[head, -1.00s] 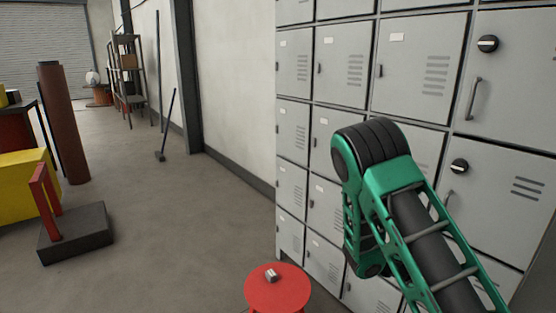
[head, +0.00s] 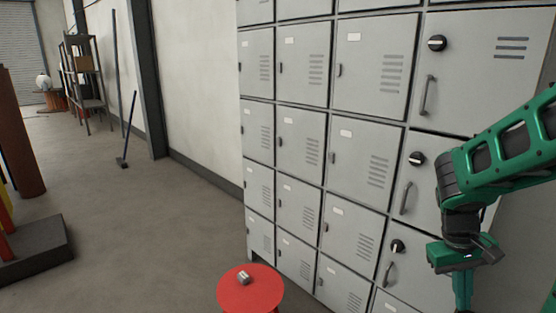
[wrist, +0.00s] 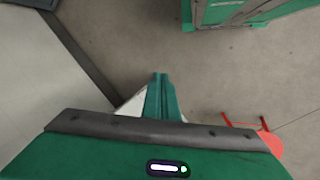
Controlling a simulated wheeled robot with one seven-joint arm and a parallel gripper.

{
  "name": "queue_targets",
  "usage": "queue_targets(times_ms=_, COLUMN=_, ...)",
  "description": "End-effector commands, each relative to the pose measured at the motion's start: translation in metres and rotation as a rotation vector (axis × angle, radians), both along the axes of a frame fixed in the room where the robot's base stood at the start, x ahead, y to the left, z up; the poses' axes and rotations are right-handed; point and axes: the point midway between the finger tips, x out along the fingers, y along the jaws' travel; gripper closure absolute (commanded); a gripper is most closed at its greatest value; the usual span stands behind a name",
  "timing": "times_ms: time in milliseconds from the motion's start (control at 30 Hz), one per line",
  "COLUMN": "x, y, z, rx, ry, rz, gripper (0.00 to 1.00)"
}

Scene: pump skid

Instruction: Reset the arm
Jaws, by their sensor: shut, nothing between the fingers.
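My green arm reaches in from the right edge of the head view, in front of the grey lockers. It bends down at the wrist, and my gripper (head: 463,305) hangs below with its tip near the bottom edge. In the wrist view my gripper (wrist: 160,78) has its two green fingers together with nothing between them. Bare floor shows beyond the fingertips.
Grey lockers (head: 305,145) with handles and black knobs fill the right side. A red stool (head: 250,293) with a small metal piece (head: 243,278) stands before them; the stool also shows in the wrist view (wrist: 272,143). Grey floor (head: 150,235) is open to the left.

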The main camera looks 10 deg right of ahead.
Motion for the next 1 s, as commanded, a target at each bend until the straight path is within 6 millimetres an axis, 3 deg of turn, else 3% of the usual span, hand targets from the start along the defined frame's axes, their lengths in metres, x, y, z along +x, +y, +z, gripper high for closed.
queue_targets(times_ms=300, x=-0.061, y=0.035, z=0.04, rx=0.151, ry=-0.134, rz=-0.218, gripper=1.0)
queue_targets(times_ms=500, x=-0.088, y=0.054, z=0.054, rx=0.206, ry=-0.179, rz=-0.302, gripper=1.0)
queue_targets(times_ms=1000, x=-0.098, y=0.062, z=0.058, rx=0.226, ry=-0.192, rz=-0.331, gripper=1.0)
